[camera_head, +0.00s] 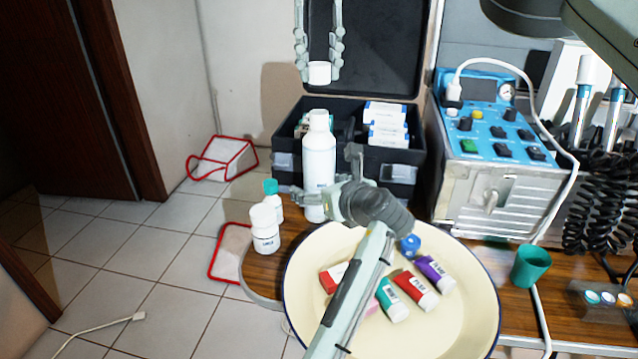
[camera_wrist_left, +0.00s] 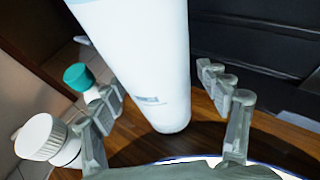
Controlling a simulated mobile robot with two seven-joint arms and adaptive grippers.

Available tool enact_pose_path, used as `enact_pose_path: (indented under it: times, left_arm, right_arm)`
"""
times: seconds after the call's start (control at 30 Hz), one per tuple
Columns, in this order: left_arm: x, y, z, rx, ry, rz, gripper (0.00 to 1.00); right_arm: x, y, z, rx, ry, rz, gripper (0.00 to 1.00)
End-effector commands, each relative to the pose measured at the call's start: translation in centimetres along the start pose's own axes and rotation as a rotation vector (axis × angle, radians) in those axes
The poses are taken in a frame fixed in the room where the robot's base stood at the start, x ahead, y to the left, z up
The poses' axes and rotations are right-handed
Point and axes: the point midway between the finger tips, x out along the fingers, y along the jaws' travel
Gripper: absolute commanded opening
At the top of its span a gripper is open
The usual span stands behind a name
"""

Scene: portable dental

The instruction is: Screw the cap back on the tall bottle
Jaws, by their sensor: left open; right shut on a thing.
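The tall white bottle (camera_head: 319,155) stands upright on the wooden table, its neck uncapped. It also fills the middle of the left wrist view (camera_wrist_left: 145,70). My left gripper (camera_head: 328,180) is open around the lower part of the bottle, with a finger on each side in the left wrist view (camera_wrist_left: 165,125). My right gripper (camera_head: 319,70) comes in from the top and is shut on the white cap (camera_head: 319,74). It holds the cap a little above the bottle's neck, apart from it and roughly in line with it.
A small white bottle (camera_head: 264,232) and a teal-capped bottle (camera_head: 273,203) stand left of the tall bottle. A cream basin (camera_head: 465,320) with several tubes lies in front. The open black case (camera_head: 398,172) is behind. A green cup (camera_head: 530,266) stands right.

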Motion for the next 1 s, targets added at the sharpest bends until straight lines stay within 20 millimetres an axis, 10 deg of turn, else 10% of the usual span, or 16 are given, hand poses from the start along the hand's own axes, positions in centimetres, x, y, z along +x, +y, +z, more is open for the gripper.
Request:
enact_pose_path:
  times: [0.2,0.8,1.0]
  left_arm:
    - [0.0,0.0,0.0,0.0,0.0,0.0,0.73]
    - [0.0,0.0,0.0,0.0,0.0,0.0,0.0]
    - [0.0,0.0,0.0,0.0,0.0,0.0,0.0]
  right_arm:
    - [0.0,0.0,0.0,0.0,0.0,0.0,0.22]
    - [0.0,0.0,0.0,0.0,0.0,0.0,0.22]
    - [1.6,-0.1,0.0,-0.001,0.004,0.002,0.22]
